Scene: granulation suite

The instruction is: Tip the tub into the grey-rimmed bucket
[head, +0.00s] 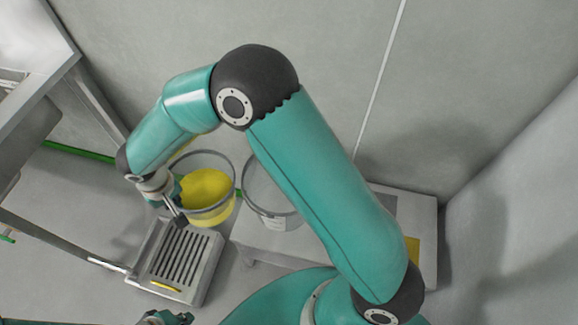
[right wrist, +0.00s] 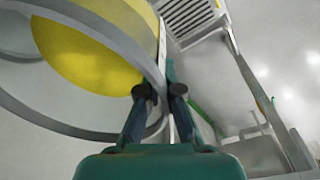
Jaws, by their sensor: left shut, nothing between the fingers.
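A see-through container with a grey rim (head: 233,172) and yellow contents (head: 207,186) stands upright left of centre in the head view. In the right wrist view its grey rim (right wrist: 55,122) fills the upper left, with the yellow (right wrist: 85,60) inside. Just right of it is a second pale, grey-rimmed bucket (head: 278,222) with a label, partly behind my right arm. I cannot tell for certain which is the tub. My right gripper (head: 180,221) is at the yellow-filled container's left edge. Its fingers (right wrist: 159,92) are apart at the rim; a firm grip is unclear. My left gripper (head: 178,318) is shut and empty at the bottom edge.
A grey unit with a slotted top (head: 178,252) stands in front of the yellow-filled container. A low pale platform (head: 265,243) lies under the second bucket. A metal frame (head: 65,235) is at the left. Grey walls close off the back and right.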

